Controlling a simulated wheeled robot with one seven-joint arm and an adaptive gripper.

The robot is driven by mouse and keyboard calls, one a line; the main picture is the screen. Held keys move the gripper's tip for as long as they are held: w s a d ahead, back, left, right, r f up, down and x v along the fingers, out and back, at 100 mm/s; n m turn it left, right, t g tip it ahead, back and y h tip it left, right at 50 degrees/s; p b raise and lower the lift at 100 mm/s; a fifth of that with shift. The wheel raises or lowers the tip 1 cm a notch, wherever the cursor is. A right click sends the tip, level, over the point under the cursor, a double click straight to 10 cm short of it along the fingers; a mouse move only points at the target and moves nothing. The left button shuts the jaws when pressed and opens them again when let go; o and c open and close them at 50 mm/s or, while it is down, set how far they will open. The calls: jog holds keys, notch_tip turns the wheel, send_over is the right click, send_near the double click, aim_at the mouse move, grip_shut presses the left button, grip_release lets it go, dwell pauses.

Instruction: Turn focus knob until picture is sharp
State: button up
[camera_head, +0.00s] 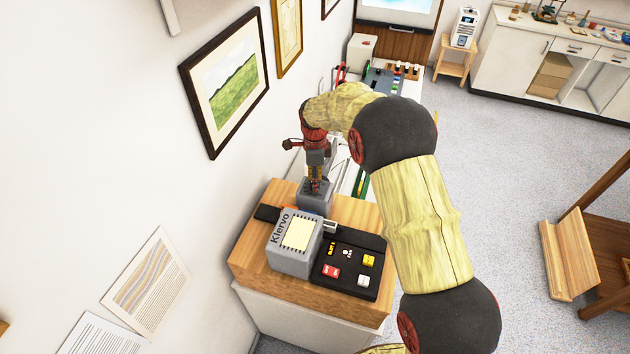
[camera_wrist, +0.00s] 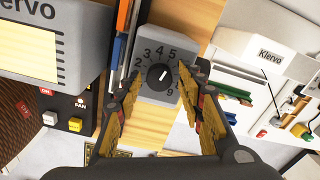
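The focus knob (camera_wrist: 160,76) is a round black dial with a white pointer mark. It sits on the face of a small grey box (camera_wrist: 153,90), ringed by printed numbers, in the wrist view. In the head view the grey box (camera_head: 313,200) stands at the back of a wooden-topped cabinet. My gripper (camera_head: 318,183) points down over this box. In the wrist view its two yellow-lined fingers (camera_wrist: 160,82) are spread on either side of the knob, with gaps to it. A bluish picture on a screen (camera_head: 398,5) is cut off at the top; its sharpness cannot be told.
A grey Klervo device (camera_head: 293,245) and a black panel with coloured buttons (camera_head: 347,264) lie in front of the box on the wooden top (camera_head: 262,278). Framed prints (camera_head: 228,83) hang on the left wall. A long bench with gear runs behind.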

jog(key=shift+o, duration=0.3)
notch_tip(320, 180, up, 12)
dwell(0.5)
dwell(0.4)
